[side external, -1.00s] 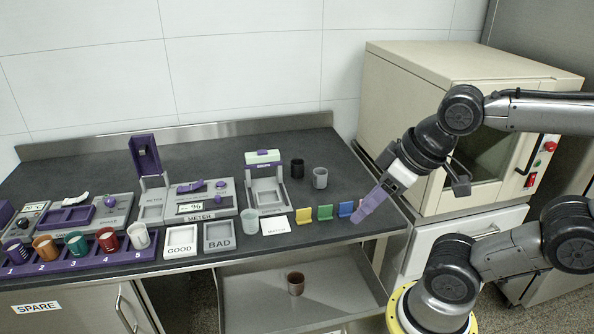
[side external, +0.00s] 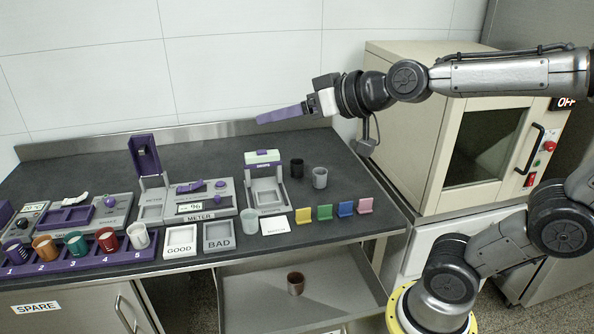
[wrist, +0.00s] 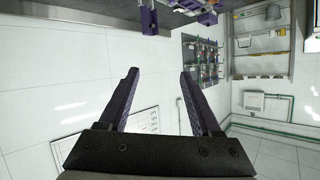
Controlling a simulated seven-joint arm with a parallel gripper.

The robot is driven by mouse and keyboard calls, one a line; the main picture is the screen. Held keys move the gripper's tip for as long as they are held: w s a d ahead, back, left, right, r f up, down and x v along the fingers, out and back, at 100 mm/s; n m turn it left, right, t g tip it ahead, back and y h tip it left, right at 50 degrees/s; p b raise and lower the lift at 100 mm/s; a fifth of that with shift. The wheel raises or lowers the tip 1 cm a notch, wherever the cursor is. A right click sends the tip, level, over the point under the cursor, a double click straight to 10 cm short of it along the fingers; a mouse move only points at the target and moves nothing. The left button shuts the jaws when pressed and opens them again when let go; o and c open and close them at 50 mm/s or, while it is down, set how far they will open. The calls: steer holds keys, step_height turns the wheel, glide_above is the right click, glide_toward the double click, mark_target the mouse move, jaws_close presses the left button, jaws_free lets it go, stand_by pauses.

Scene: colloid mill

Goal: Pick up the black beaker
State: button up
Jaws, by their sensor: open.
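The black beaker (side external: 297,168) stands upright at the back of the dark counter in the side view, just right of the grey dropper station. A grey beaker (side external: 320,177) stands close to its right. My gripper (side external: 262,118) has purple fingers and is raised above the counter, pointing left, higher than the black beaker and apart from it. In the wrist view my gripper (wrist: 157,75) is open with nothing between its fingers. The black beaker does not show clearly in the wrist view.
The dropper station (side external: 266,185) stands left of the beakers. A clear beaker (side external: 249,221) is near the front edge. A cream oven (side external: 480,125) stands at the right. Counter right of the beakers is clear.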

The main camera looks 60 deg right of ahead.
steer(key=w+d+m+t+h, duration=0.2)
steer(key=w+d+m+h, duration=0.3)
steer(key=w+d, duration=0.6)
steer(key=w+d+f+m+g+h, duration=0.3)
steer(key=w+d+f+m+h, duration=0.15)
steer(key=w+d+f, duration=0.35)
steer(key=g+h, duration=0.3)
steer(key=g, duration=0.3)
glide_toward(297, 162)
steer(key=shift+w+d+f+m, duration=0.2)
steer(key=shift+w+d+m, duration=0.05)
steer(key=shift+d+m, duration=0.35)
steer(key=shift+x, duration=3.25)
steer(key=shift+c, duration=0.2)
